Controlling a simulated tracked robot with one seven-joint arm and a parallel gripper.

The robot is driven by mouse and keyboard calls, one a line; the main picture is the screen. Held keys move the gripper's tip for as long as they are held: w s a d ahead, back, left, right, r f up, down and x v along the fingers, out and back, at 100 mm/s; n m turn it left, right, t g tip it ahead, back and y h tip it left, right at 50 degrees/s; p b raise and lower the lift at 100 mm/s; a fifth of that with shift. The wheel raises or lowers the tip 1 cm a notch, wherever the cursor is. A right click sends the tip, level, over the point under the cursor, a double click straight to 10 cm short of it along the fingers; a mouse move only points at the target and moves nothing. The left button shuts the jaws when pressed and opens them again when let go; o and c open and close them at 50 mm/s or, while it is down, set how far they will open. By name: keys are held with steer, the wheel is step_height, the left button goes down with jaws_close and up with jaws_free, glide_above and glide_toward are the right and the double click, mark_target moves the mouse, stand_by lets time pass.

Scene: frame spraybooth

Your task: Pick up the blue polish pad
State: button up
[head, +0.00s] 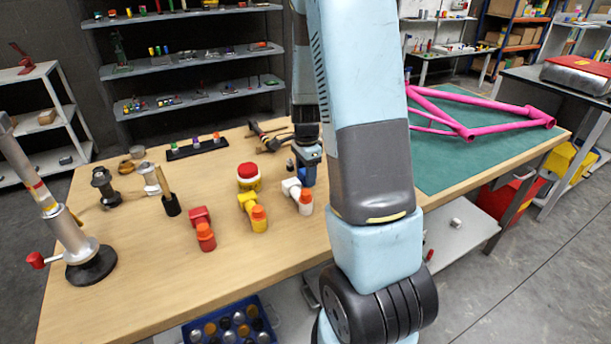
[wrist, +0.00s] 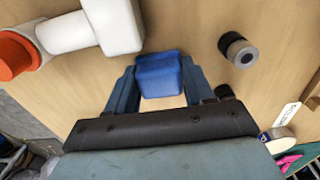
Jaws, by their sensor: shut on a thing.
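The blue polish pad (wrist: 158,75) is a small blue block. In the wrist view it sits between the two fingers of my gripper (wrist: 158,90), which is shut on it. The wooden table top lies behind it. In the head view a small part of the blue pad (head: 307,176) shows below my gripper (head: 308,160), near the white spray bottle, and my arm hides part of the area. I cannot tell whether the pad touches the table.
A white bottle with an orange cap (head: 298,194) stands close left of my gripper. Yellow (head: 252,212) and red (head: 203,230) bottles stand further left. A dark cylinder (wrist: 237,49) is near in the wrist view. A pink frame (head: 470,122) lies on the green mat (head: 450,165).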

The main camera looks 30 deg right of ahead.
step_height(320, 180, up, 3)
steer(key=shift+r, duration=0.1)
steer(key=s+a+r, duration=0.1)
steer(key=r, duration=0.1)
steer(key=s+a+r, duration=0.1)
steer(key=r, duration=0.1)
steer(key=s+a+r, duration=0.1)
steer(key=r, duration=0.1)
steer(key=shift+s+a, duration=0.3)
steer(key=shift+s, duration=0.1)
steer(key=s+a+r, duration=0.3)
steer(key=s+a, duration=0.3)
steer(key=shift+s+r, duration=0.25)
steer(key=shift+r, duration=0.1)
steer(key=o, duration=0.4)
steer(key=c, duration=0.3)
